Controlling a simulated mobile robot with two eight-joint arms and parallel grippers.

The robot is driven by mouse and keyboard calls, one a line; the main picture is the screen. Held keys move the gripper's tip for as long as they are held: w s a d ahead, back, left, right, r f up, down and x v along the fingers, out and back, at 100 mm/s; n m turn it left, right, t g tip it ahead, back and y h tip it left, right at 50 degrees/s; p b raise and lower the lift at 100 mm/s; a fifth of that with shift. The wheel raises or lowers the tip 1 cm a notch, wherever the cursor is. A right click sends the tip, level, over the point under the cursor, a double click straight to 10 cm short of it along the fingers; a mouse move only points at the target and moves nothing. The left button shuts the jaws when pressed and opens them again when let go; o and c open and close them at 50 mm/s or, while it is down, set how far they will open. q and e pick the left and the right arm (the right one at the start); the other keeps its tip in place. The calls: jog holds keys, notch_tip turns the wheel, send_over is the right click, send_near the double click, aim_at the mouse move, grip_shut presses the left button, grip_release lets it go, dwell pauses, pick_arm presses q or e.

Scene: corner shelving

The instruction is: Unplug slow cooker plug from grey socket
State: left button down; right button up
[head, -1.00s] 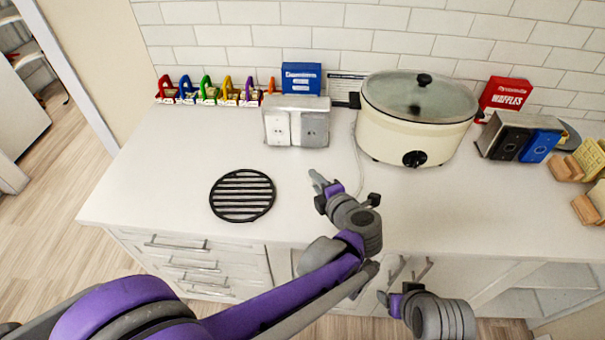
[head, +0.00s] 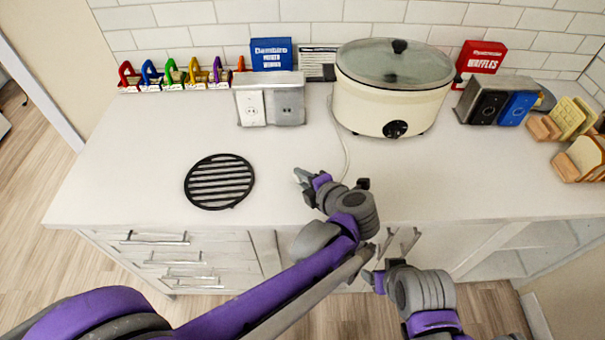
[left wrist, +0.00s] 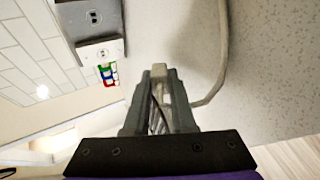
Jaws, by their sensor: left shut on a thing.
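The socket box stands at the back of the counter, with a white socket (head: 251,108) on its left and the grey socket (head: 290,105) on its right. The grey socket (left wrist: 93,17) also shows at the upper left in the left wrist view, with no plug in it. My left gripper (head: 301,178) is over the counter in front of the box, apart from it. In the left wrist view its fingers are shut on the pale plug (left wrist: 160,75), mostly hidden between them. The cord (head: 345,155) runs back to the cream slow cooker (head: 388,105). My right gripper (head: 375,279) is low by the counter's front edge; its fingers are unclear.
A round black grate (head: 219,181) lies left of my left gripper. Coloured padlock-like items (head: 172,74), a blue box (head: 271,54) and a red waffles box (head: 480,60) line the wall. A black-and-blue socket box (head: 496,102) and bread slices are at right.

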pick_arm(q)
jog(key=shift+f, duration=0.15)
jog(key=c, duration=0.7)
grip_release()
jog(key=shift+o, duration=0.2)
